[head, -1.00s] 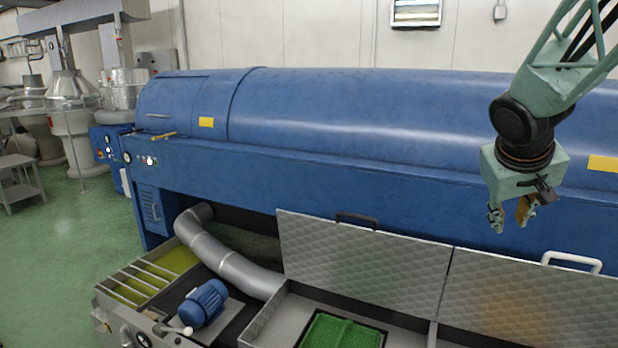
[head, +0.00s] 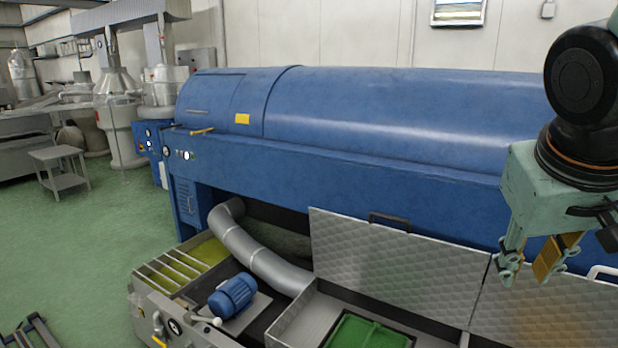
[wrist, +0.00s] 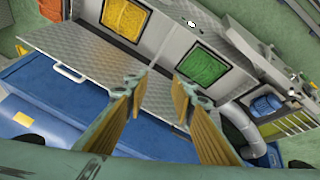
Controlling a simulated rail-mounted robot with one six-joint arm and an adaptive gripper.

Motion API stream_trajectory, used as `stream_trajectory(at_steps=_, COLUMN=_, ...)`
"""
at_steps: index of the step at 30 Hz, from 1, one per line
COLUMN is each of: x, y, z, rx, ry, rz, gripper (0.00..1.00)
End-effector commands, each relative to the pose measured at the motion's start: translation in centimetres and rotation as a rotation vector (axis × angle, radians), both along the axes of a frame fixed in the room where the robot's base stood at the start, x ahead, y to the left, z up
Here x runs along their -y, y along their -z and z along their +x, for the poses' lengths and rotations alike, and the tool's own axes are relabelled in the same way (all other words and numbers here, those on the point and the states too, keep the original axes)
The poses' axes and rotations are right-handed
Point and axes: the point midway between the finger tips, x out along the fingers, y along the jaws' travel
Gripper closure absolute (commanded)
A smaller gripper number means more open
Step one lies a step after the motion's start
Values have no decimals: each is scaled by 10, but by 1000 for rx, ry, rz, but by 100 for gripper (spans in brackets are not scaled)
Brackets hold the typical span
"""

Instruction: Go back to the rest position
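My gripper (head: 537,262) hangs at the right of the head view, fingers pointing down, in front of the blue machine (head: 390,125). Its two yellow-padded fingers are apart with nothing between them. In the wrist view my gripper (wrist: 158,88) is also open and empty, above the metal lids and bins. My arm runs out of the head view at the upper right.
Two quilted metal lids, the left one (head: 395,265) with a dark handle, stand raised. A green bin (head: 365,332) and a yellow bin (wrist: 125,17) lie open. A silver duct (head: 255,258) and blue motor (head: 232,295) sit left.

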Motion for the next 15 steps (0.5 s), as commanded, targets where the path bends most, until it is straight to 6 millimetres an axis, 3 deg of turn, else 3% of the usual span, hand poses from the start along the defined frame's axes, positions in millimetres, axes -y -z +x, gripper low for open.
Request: stream_trajectory(at_steps=15, x=-92, y=9, z=-96, rx=-49, ry=-110, rz=138, gripper=77)
